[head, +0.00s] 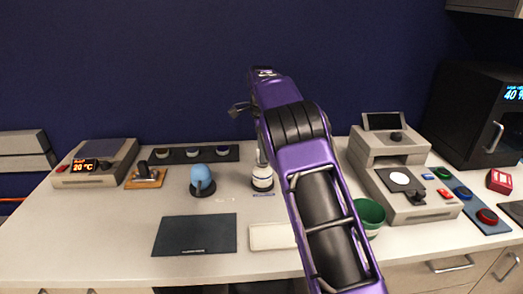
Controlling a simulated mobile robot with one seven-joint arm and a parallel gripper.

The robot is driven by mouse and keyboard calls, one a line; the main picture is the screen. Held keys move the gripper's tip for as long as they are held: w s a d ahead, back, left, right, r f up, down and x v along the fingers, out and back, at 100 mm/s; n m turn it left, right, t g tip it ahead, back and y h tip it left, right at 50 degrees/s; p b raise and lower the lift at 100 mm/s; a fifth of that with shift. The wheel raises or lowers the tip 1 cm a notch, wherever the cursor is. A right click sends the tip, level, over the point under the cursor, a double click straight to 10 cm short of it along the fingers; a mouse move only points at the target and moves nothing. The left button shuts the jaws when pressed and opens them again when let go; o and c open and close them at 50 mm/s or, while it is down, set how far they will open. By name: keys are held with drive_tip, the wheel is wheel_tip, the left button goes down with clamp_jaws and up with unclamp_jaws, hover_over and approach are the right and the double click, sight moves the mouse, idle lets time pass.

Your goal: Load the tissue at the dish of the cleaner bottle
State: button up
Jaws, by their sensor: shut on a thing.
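My gripper (240,108) is at the far end of my purple arm, raised high over the back of the counter. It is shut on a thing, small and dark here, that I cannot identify. No tissue can be clearly made out. A white bottle-like thing with dark bands (262,178), possibly the cleaner bottle, stands on a dark base at the back middle. My arm passes close to its right and hides part of its top, so no dish can be made out. My gripper is above it in the picture, clearly apart.
A blue round device (202,177) stands left of the banded thing. A dark mat (195,235) and a pale pad (270,237) lie in front. A green cup (370,214) and a grey machine (392,165) stand right of my arm. The front left counter is clear.

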drive_tip(key=shift+f+b, duration=0.3)
drive_tip(key=shift+f, duration=0.7)
idle(0.9)
drive_tip(key=shift+r, duration=0.1)
drive_tip(key=shift+r+p, duration=0.35)
drive_tip(key=shift+r, duration=3.15)
